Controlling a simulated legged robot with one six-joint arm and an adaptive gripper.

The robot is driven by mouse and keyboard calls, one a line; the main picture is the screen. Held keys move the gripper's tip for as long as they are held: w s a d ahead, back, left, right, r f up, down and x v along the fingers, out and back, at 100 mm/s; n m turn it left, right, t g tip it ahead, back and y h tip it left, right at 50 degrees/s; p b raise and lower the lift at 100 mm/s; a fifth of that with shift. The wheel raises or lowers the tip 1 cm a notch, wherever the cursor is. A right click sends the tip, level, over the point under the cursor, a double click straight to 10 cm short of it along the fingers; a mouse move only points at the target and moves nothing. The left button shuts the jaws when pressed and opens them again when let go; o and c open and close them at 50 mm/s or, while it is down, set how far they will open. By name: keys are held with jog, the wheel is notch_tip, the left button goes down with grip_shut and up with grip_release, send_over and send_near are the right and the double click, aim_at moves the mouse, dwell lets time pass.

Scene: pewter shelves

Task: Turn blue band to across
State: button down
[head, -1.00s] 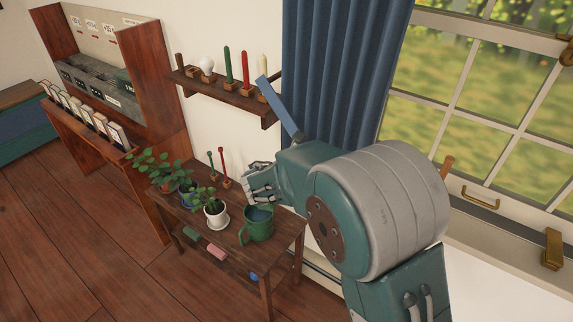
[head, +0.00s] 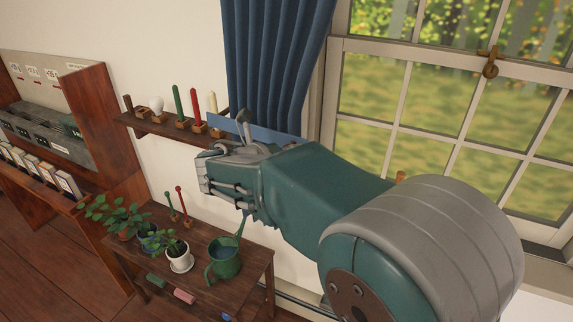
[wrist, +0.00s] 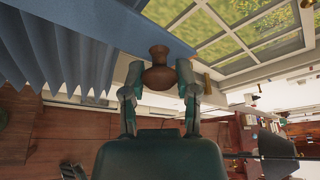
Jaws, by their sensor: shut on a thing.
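The blue band (head: 272,134) lies across the lower part of the blue curtain (head: 268,60) in the head view, close to level with a slight slope down to the right. In the wrist view the flat band (wrist: 85,32) crosses in front of the pleats at the upper left. My gripper (head: 222,158) is at the band, and its hand hides part of it. In the wrist view its two fingers are shut on a brown turned knob (wrist: 158,76). The knob is hidden in the head view, and how it joins the band is unclear.
A wall shelf (head: 160,128) with candles and a bulb is left of my gripper. Below is a small table (head: 255,266) with potted plants and a green watering can (head: 224,262). The window (head: 460,110) is to the right.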

jog(key=shift+w+a+r+n, duration=0.1)
jog(key=shift+r+n, duration=0.2)
jog(key=shift+r, duration=0.55)
jog(key=shift+c, duration=1.7)
grip_release()
jog(key=shift+a, duration=0.1)
jog(key=shift+w+a+f, duration=0.1)
jog(key=shift+s, duration=0.3)
jog(key=v, duration=1.1)
jog(key=shift+a, duration=0.4)
